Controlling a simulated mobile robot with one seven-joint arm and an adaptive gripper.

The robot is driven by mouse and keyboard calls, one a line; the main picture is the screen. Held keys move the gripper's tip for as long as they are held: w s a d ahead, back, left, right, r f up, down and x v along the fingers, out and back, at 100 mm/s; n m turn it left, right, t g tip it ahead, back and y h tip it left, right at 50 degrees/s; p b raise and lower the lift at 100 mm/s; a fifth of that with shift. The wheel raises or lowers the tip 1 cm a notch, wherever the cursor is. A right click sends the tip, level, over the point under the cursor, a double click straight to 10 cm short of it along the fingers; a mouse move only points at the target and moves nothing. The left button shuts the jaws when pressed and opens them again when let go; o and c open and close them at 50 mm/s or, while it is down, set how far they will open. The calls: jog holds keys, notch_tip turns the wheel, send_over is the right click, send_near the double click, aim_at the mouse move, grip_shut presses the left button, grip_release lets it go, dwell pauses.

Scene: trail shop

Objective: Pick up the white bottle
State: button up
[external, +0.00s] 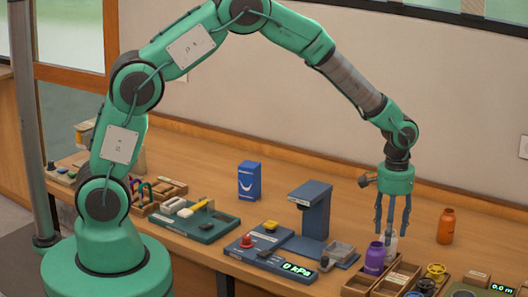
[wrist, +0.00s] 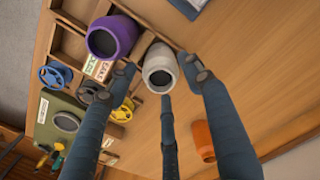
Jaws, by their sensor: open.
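The white bottle (wrist: 160,68) stands upright at the edge of a wooden compartment tray, right beside a purple bottle. In the external view the white bottle (external: 391,243) is partly hidden behind my gripper's fingers and the purple bottle. My gripper (external: 391,228) points straight down over the white bottle, with its fingers spread. In the wrist view the fingers of my gripper (wrist: 163,92) are apart, and the white bottle shows between and beyond their tips. Nothing is held. I cannot tell whether the fingertips reach down past the bottle's top.
The purple bottle (external: 374,258) stands close by in the wooden tray (external: 408,268). An orange bottle (external: 446,226) stands apart to the right. A blue stand (external: 311,212) and a blue box (external: 249,181) are to the left. Spools (external: 436,271) lie in front. The bench behind is clear.

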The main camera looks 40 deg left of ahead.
jog(key=shift+f+b, duration=0.4)
jog(key=shift+f, duration=2)
jog(key=c, duration=1.1)
